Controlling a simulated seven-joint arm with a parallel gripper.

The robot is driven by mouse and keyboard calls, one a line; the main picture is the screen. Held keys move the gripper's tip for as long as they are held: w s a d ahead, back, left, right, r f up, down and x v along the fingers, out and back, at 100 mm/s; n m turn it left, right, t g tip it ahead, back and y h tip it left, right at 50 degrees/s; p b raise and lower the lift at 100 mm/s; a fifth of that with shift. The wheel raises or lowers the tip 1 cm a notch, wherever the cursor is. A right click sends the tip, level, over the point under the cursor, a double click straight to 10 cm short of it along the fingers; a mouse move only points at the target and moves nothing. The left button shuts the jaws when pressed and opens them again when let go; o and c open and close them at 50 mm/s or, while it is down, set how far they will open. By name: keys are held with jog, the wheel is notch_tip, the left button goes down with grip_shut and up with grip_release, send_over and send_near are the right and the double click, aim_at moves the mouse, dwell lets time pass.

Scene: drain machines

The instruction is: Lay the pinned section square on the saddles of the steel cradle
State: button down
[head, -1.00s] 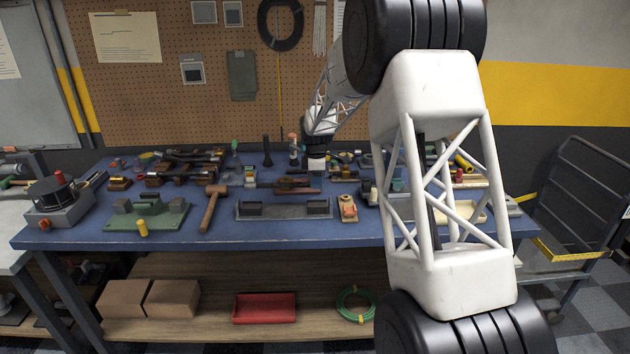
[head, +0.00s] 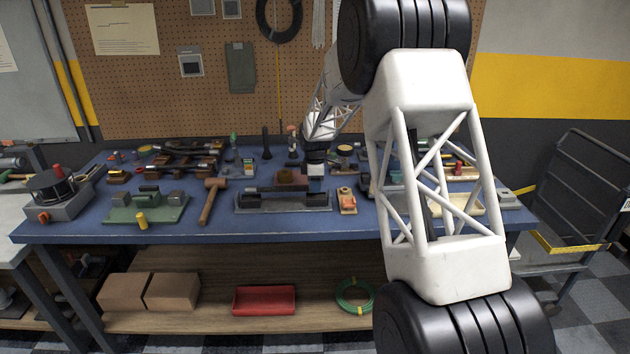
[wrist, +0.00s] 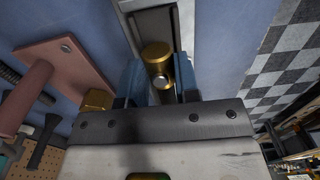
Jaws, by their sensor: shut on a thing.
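The steel cradle (head: 283,208) lies on the blue bench, a long grey tray with dark saddles near its ends. My gripper (head: 314,172) is over its right half in the head view. A dark bar with a brown block (head: 286,177), which looks like the pinned section, is just above the cradle or on it; I cannot tell if it touches the saddles. In the wrist view my gripper's blue fingers (wrist: 160,82) are shut around a brass cylinder (wrist: 155,60) with a pale round end. Part of the grey cradle (wrist: 155,25) shows beyond it. The rest of the section is hidden.
A wooden mallet (head: 212,200) lies left of the cradle, beside a green fixture (head: 148,208) and a yellow cylinder (head: 142,221). A small wooden block (head: 347,202) stands close to the cradle's right end. Several tools crowd the back. The bench's front strip is clear.

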jog(key=shift+f, duration=0.5)
jog(key=shift+f, duration=0.6)
dwell(1.6)
dwell(0.8)
jog(key=shift+c, duration=1.4)
grip_release()
jog(key=shift+r, duration=0.15)
jog(key=shift+r, duration=2.8)
